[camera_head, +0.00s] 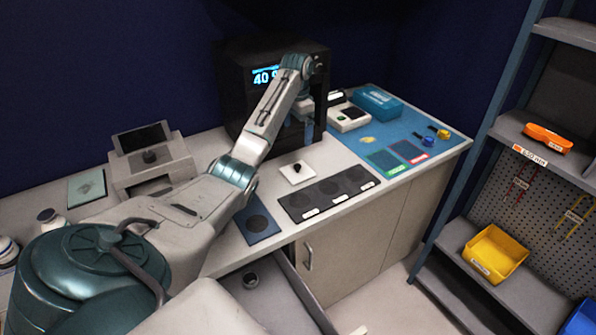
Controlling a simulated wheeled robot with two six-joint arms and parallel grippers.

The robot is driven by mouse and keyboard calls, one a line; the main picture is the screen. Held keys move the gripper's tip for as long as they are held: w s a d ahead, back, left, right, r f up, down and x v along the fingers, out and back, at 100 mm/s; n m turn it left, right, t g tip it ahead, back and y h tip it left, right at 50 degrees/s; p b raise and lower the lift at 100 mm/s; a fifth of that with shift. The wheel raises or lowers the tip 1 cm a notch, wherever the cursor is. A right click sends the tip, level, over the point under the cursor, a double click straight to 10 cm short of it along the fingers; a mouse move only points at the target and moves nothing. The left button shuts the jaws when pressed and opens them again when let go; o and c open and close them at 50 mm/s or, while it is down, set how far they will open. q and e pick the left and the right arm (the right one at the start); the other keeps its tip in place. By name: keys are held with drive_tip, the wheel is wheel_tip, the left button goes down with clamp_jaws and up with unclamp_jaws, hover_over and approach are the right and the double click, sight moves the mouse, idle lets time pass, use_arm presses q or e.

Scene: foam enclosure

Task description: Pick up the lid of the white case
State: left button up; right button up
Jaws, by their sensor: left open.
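A small white square piece with a black knob (297,173) lies on the counter; it looks like a lid. A white case (347,118) with a dark patch on top stands farther back, at the left edge of the blue mat. I cannot tell for sure whether the knobbed piece belongs to this case. My left gripper (309,136) is open and points down beside the black machine, above and behind the knobbed piece and left of the case. Its fingertips are small and partly unclear. My right gripper is not in view.
The black machine (247,92) with a lit display stands behind my left arm. A dark panel with round pads (328,193) lies in front of the knobbed piece. A teal box (377,103) stands on the blue mat (408,128). An open drawer (283,300) juts out below.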

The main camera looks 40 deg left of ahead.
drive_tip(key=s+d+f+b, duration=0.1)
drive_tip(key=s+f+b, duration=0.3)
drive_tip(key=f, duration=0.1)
use_arm(q)
wheel_tip(320, 180, down, 5)
drive_tip(key=shift+w+a+f, duration=0.1)
drive_tip(key=shift+w+a, duration=0.05)
drive_tip(key=p, duration=0.2)
hover_over(298, 165)
wheel_tip(298, 165, down, 4)
drive_tip(key=shift+a+f, duration=0.1)
drive_tip(key=shift+a, duration=0.05)
drive_tip(key=shift+f, duration=0.55)
wheel_tip(298, 165, down, 4)
drive_tip(key=shift+f+p, duration=0.15)
drive_tip(key=shift+p, duration=1.1)
drive_tip(key=shift+f, duration=0.25)
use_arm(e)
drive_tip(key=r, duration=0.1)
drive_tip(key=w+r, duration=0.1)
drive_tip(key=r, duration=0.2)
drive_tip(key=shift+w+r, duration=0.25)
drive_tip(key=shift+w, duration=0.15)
use_arm(q)
drive_tip(key=c, duration=0.8)
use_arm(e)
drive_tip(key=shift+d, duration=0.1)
